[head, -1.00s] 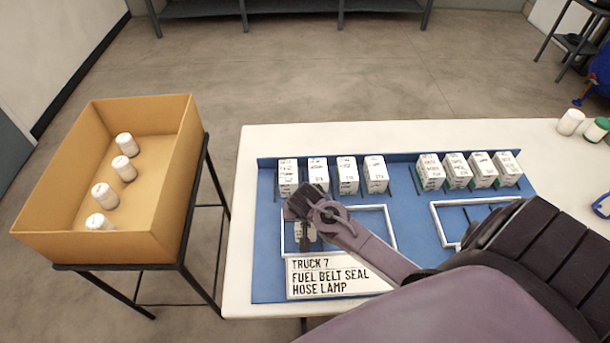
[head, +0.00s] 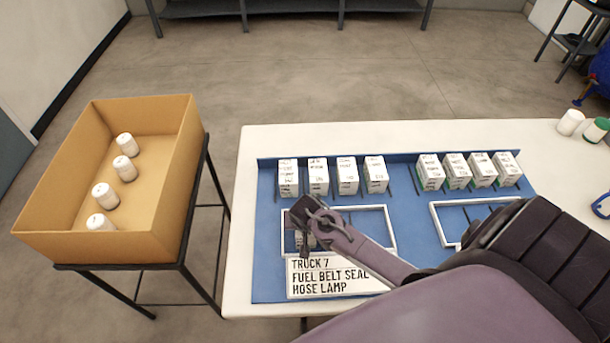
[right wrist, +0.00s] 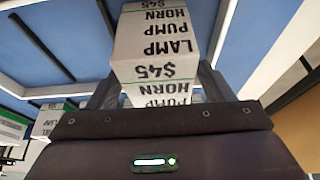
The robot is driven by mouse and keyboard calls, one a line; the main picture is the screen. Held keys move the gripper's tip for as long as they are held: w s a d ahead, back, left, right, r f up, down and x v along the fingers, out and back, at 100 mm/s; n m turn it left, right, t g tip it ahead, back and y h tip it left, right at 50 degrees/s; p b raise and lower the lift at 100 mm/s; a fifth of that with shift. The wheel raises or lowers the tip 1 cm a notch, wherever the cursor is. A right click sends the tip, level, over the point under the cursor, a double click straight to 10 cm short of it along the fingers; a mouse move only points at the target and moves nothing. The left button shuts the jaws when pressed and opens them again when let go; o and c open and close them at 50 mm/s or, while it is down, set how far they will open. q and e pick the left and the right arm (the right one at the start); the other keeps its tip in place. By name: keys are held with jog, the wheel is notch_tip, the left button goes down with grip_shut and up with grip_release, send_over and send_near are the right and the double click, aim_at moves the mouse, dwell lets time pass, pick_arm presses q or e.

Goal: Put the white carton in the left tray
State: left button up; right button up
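The white carton (right wrist: 158,45), printed LAMP, PUMP, HORN and $45, sits between the fingers of my right gripper (right wrist: 158,88) in the right wrist view. In the head view my right gripper (head: 305,230) is over the left part of the left tray, the white-framed area (head: 394,232) above the TRUCK 7 sign. My left gripper is not in view.
Several white cartons (head: 347,176) stand in two rear groups on the blue board (head: 268,262). A second white frame (head: 437,222) lies right of the left tray. A cardboard box (head: 60,240) with several white bottles stands left of the table. My right arm covers the front right.

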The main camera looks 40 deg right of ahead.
jog(key=b+v, duration=0.1)
jog(key=v, duration=1.1)
jog(key=shift+r, duration=0.2)
jog(key=shift+f, duration=0.1)
